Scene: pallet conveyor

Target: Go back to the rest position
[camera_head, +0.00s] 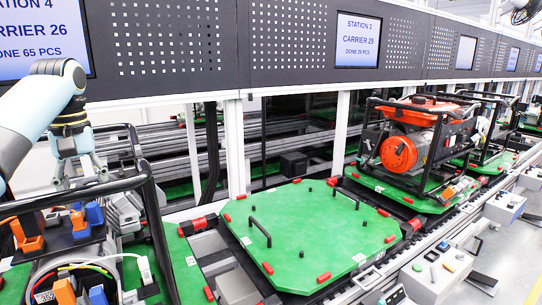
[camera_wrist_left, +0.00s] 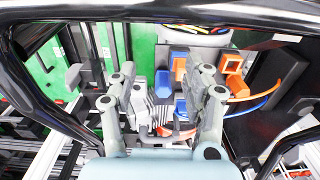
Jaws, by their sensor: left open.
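My left arm comes in from the left in the head view. Its gripper (camera_head: 82,170) points down over the black tubular frame (camera_head: 150,205) of the unit at the lower left. In the left wrist view the two grey fingers of this gripper (camera_wrist_left: 165,80) stand apart with nothing held between them. Below them are a ribbed grey part (camera_wrist_left: 160,105), blue connectors (camera_wrist_left: 163,82) and an orange connector (camera_wrist_left: 232,62). I cannot tell how far the fingertips are above these parts. My right gripper is in neither view.
A green pallet (camera_head: 315,235) with two black handles stands empty on the conveyor. Farther along, an orange engine unit (camera_head: 420,135) sits in a black frame. Grey control boxes (camera_head: 437,270) line the near rail. Dark panels with screens (camera_head: 358,40) hang above the line.

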